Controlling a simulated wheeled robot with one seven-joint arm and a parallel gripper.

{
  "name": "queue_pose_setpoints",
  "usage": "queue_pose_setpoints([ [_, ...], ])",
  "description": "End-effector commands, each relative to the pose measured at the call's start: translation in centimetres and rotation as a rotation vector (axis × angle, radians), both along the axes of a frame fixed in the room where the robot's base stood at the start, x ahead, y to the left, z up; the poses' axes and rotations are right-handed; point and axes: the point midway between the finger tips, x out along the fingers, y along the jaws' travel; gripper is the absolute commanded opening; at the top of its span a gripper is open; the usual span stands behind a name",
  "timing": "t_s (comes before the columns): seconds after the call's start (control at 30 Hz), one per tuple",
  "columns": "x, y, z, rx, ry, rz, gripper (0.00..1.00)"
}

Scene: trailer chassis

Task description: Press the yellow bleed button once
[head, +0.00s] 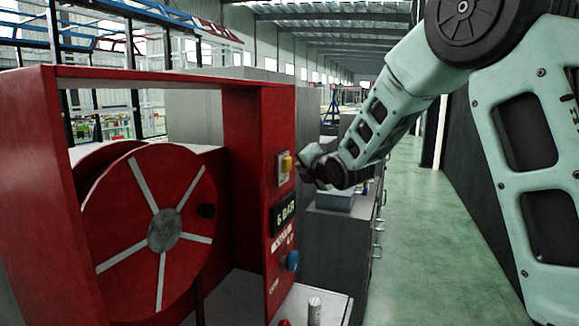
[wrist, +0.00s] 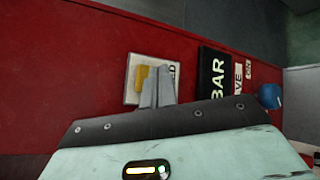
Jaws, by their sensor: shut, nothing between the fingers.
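The yellow bleed button (head: 287,164) sits on a pale plate on the red panel's right post, above a black display. In the wrist view the yellow button (wrist: 142,77) shows partly, with the grey fingers covering its right part. My gripper (head: 300,164) is just right of the button in the head view, with its fingers pointing toward the panel. In the wrist view my gripper (wrist: 158,82) has its fingers together and empty. I cannot tell whether the fingertips touch the button.
Below the button are a black BAR display (head: 283,214) and a blue knob (head: 292,261). A red reel (head: 160,230) with pale spokes stands left inside the red frame. Grey cabinets (head: 335,240) stand behind the post. The green floor at right is clear.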

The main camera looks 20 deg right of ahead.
Motion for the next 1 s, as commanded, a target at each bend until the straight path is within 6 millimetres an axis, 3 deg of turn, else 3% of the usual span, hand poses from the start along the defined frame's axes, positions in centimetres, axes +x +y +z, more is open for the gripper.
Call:
queue_pose_setpoints([
  [1.0, 0.6, 0.62, 0.02, 0.0, 0.0, 0.0, 0.0],
])
